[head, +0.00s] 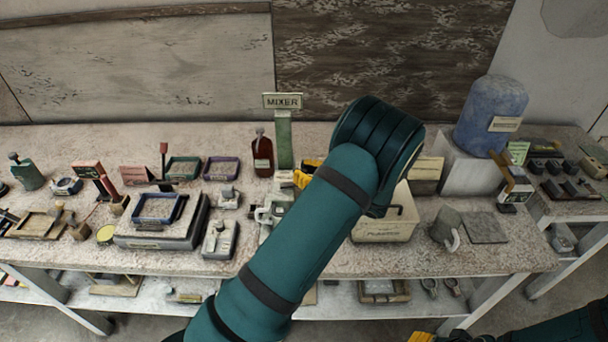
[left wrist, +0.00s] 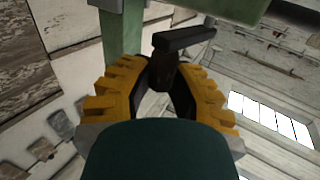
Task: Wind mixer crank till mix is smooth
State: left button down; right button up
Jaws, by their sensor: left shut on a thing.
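The mixer's green post (head: 284,140) stands at the back middle of the bench with a "MIXER" sign (head: 283,101) on top. The post also fills the upper left of the left wrist view (left wrist: 122,35). My left gripper (head: 305,174) is at the foot of the post, mostly behind my own forearm. In the left wrist view, its yellow fingers (left wrist: 168,88) are closed around the upright grip of a dark crank (left wrist: 183,39). The mix is hidden. My right gripper (head: 435,338) only just enters at the bottom edge, too cut off to read its jaws.
A dark red bottle (head: 263,158) stands just left of the post. A pale labelled bin (head: 385,228) and a grey mug (head: 446,228) are to the right. A blue drum (head: 490,115) stands at the back right. Trays and small tools crowd the left side.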

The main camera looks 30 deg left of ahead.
pick_arm(q)
jog(key=a+n+g+h+b, duration=0.1)
jog(key=n+g, duration=0.1)
jog(key=g, duration=0.1)
jog(key=w+a+n+g+h+b, duration=0.1)
jog(key=n+g, duration=0.2)
jog(key=g, duration=0.1)
jog(key=a+n+g+h, duration=0.1)
jog(key=n+g+h, duration=0.1)
jog(key=g, duration=0.1)
jog(key=shift+w+a+g+b, duration=0.1)
jog(key=shift+w+g+b, duration=0.15)
jog(key=shift+g+b, duration=0.15)
jog(key=shift+n, duration=0.4)
jog(key=c, duration=0.8)
grip_release()
jog(key=shift+c, duration=0.2)
